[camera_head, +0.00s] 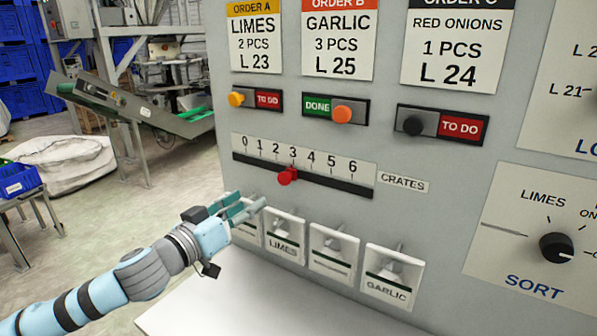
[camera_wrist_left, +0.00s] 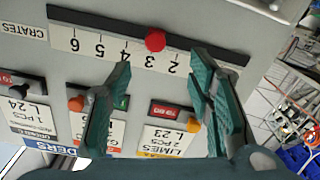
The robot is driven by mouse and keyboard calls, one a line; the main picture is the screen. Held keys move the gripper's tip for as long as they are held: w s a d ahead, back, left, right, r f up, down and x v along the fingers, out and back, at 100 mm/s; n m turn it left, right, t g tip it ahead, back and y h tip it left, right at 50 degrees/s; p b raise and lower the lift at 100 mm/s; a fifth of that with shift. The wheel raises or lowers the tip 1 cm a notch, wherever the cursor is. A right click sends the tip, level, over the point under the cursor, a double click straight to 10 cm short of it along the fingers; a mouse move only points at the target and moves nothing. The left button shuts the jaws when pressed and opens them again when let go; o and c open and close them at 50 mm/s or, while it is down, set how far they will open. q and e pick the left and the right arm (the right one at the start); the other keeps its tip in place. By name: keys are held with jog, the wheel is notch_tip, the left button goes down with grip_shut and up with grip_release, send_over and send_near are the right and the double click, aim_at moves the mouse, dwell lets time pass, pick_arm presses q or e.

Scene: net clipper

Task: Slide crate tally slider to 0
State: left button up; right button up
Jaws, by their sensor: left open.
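The crate tally slider has a red knob (camera_head: 287,176) on a dark horizontal track (camera_head: 335,184) under a scale from 0 to 6. The knob stands at about 3 in the head view. My left gripper (camera_head: 247,203) is open and empty, below and to the left of the knob. In the left wrist view the panel appears upside down. There the red knob (camera_wrist_left: 155,40) lies beyond and between the spread fingers of my left gripper (camera_wrist_left: 160,95), apart from them. My right gripper is not in view.
Above the slider are order switches, with an orange knob (camera_head: 342,114) on DONE. Below it is a row of toggle switches, including LIMES (camera_head: 284,236) and GARLIC (camera_head: 393,273), close to my left gripper. A SORT dial (camera_head: 556,247) is at right. A white ledge (camera_head: 240,305) lies below.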

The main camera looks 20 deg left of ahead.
aim_at(282, 178)
pick_arm(q)
jog(key=w, duration=0.4)
jog(key=w+d+p, duration=0.1)
jog(key=w, duration=0.4)
jog(key=w+d, duration=0.1)
jog(key=w, duration=0.3)
jog(key=shift+w+d+r, duration=0.1)
jog(key=shift+w+r, duration=0.05)
jog(key=shift+r, duration=0.2)
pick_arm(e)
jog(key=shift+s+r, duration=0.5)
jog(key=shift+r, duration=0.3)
pick_arm(q)
jog(key=shift+s, duration=0.2)
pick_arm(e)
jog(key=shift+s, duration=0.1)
pick_arm(q)
jog(key=shift+w, duration=0.15)
jog(key=c, duration=0.4)
grip_shut()
